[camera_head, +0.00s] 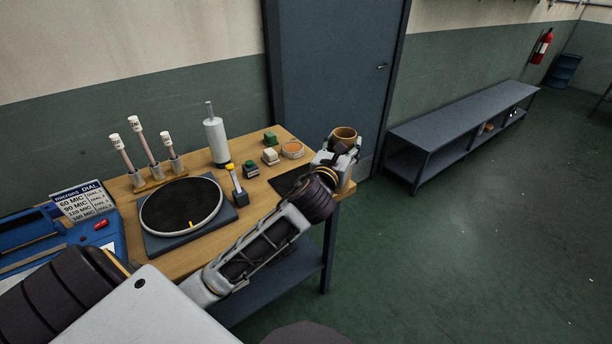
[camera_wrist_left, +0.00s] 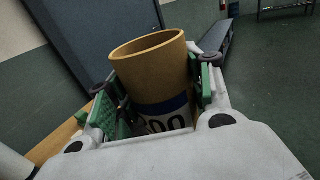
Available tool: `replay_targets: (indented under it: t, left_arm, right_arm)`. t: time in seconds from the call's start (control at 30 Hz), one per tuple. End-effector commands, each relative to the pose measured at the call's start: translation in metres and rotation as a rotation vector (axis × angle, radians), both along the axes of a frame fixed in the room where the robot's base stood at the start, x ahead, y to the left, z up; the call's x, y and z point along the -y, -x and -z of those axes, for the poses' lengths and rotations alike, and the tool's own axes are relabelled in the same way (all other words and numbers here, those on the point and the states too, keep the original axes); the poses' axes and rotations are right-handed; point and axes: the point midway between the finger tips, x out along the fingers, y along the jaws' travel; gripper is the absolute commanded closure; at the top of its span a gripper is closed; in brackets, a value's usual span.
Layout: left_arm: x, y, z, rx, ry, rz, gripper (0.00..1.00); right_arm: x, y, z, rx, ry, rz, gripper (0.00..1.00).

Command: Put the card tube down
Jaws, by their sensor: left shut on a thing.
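The card tube (camera_wrist_left: 150,65) is a brown open-ended cylinder with a blue and white label band, seen in the left wrist view. It stands roughly upright between the green finger pads of my left gripper (camera_wrist_left: 152,98), which is shut on it. In the head view the tube's open top (camera_head: 344,133) shows above my left gripper (camera_head: 337,156), at the right end of the wooden table (camera_head: 185,260). I cannot tell whether the tube's base touches the table, as the gripper hides it. My right gripper is not in view.
A black mat (camera_head: 287,183) lies beside the gripper, partly hidden by my arm. A low grey bench (camera_head: 455,125) stands right.

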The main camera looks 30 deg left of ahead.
Motion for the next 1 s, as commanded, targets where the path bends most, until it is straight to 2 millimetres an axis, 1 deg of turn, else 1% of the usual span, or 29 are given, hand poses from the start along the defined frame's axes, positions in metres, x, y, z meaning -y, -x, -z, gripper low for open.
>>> replay_targets:
  t: [0.03,0.1,0.27,0.57,0.77,1.0]
  left_arm:
    - [-0.002,-0.002,-0.011,0.001,0.002,-0.006,0.76]
    - [-0.005,-0.004,-0.019,0.001,0.001,-0.014,0.76]
    - [-0.011,-0.009,-0.038,0.0,0.002,-0.034,0.76]
    - [-0.025,-0.019,-0.072,0.0,0.002,-0.077,0.76]
    - [-0.036,-0.025,-0.092,0.0,0.003,-0.112,0.76]
    - [-0.05,-0.033,-0.112,-0.001,0.002,-0.159,0.76]
  right_arm:
    - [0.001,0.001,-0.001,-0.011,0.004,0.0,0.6]
    - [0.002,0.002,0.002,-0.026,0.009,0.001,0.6]
    - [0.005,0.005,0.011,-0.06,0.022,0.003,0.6]
    - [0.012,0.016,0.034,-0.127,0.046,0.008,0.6]
    - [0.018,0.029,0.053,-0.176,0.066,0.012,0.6]
    - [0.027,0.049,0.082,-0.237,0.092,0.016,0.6]
